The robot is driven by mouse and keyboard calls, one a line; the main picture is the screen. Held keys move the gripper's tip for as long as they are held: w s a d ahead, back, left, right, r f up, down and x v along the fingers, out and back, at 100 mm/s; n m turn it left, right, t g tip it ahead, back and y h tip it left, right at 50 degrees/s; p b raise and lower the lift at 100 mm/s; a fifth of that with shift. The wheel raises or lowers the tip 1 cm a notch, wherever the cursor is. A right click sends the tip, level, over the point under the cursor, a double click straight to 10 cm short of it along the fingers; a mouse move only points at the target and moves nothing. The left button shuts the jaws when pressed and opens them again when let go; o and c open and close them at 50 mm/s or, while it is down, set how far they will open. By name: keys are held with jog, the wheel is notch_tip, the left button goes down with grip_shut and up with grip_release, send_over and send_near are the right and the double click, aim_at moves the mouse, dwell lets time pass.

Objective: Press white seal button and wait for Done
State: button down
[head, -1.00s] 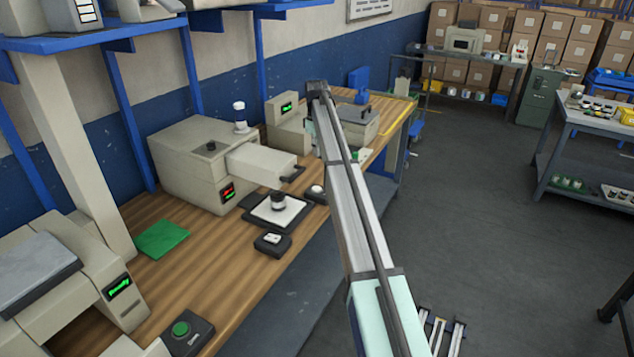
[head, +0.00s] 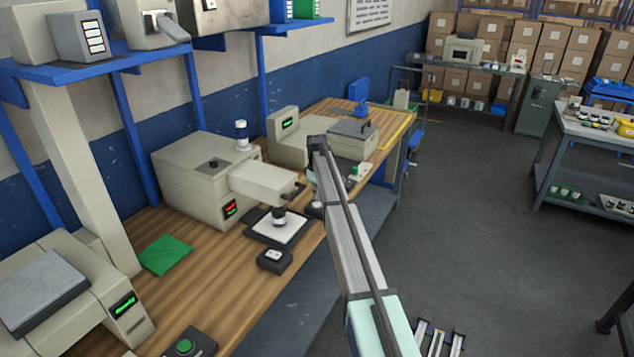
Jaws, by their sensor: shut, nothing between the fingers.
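A white round button (head: 317,208) on a small dark box sits beside my arm, at the right of the black-framed white pad (head: 262,228). My arm partly covers this box. A second dark box with a white top (head: 274,256) stands nearer, in front of the pad. The beige machine (head: 196,178) behind the pad has a red-lit display (head: 230,208), its text too small to read. A post (head: 242,135) on it shows a dark blue band. My arm's far end is close over the button area. My gripper's fingers are hidden behind my arm, so contact cannot be told.
A green-button box (head: 185,346) and a machine with a green "Ready" display (head: 124,305) stand at the near left. A green sheet (head: 165,255) lies on the bench. Another beige machine (head: 287,138) stands farther back. The floor (head: 480,220) at right is open.

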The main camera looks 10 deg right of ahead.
aim_at(317, 204)
jog(key=shift+f, duration=0.75)
jog(key=shift+f+b, duration=0.5)
jog(key=shift+f, duration=0.35)
jog(key=shift+s, duration=0.15)
jog(key=shift+f, duration=0.1)
notch_tip(317, 204, up, 15)
jog(key=b, duration=0.2)
jog(key=shift+f, duration=0.15)
